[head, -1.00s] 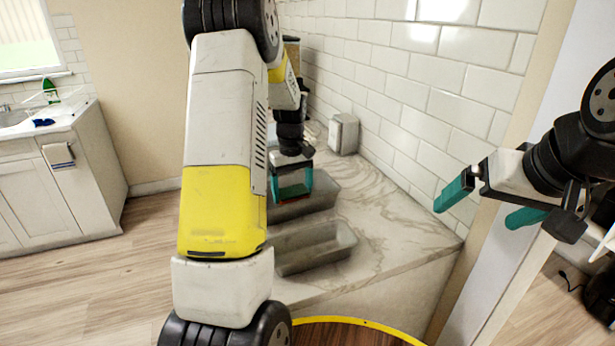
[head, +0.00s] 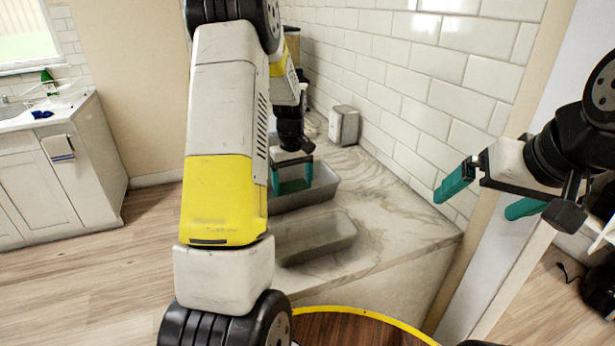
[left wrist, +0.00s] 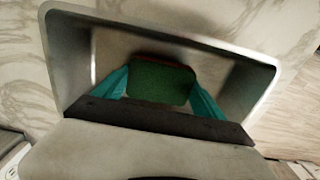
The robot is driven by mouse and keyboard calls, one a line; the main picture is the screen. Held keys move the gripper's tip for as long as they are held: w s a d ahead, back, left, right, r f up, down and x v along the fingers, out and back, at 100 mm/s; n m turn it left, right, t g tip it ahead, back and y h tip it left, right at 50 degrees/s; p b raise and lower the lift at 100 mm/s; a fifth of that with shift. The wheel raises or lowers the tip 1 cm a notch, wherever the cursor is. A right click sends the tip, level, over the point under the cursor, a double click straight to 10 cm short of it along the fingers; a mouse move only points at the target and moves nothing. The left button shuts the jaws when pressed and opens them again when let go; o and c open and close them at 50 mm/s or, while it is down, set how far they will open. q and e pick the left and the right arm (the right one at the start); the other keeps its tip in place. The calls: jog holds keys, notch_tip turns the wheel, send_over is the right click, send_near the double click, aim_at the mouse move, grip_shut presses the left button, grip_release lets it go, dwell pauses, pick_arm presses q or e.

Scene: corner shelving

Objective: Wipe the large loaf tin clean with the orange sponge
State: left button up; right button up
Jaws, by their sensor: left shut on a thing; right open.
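Two grey metal loaf tins stand on the marble counter. The far tin (head: 318,190) looks the larger and deeper; the near tin (head: 318,240) is shallower. My left gripper (head: 292,186) is shut on the sponge (left wrist: 160,82) and reaches down into the far tin. In the left wrist view the sponge shows a green face with a thin reddish-orange edge, between the teal fingers, inside the tin (left wrist: 68,55). Whether it touches the tin's floor is hard to tell. My right gripper (head: 482,200) is open and empty, right of the counter.
The marble counter (head: 400,225) is bare to the right of the tins. A grey box-like dispenser (head: 344,125) stands behind against the white tiled wall (head: 430,90). A round wooden top with a yellow rim (head: 350,328) lies in front. A sink cabinet (head: 60,175) is far left.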

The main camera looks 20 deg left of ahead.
aim_at(304, 183)
pick_arm(q)
jog(key=shift+f, duration=0.55)
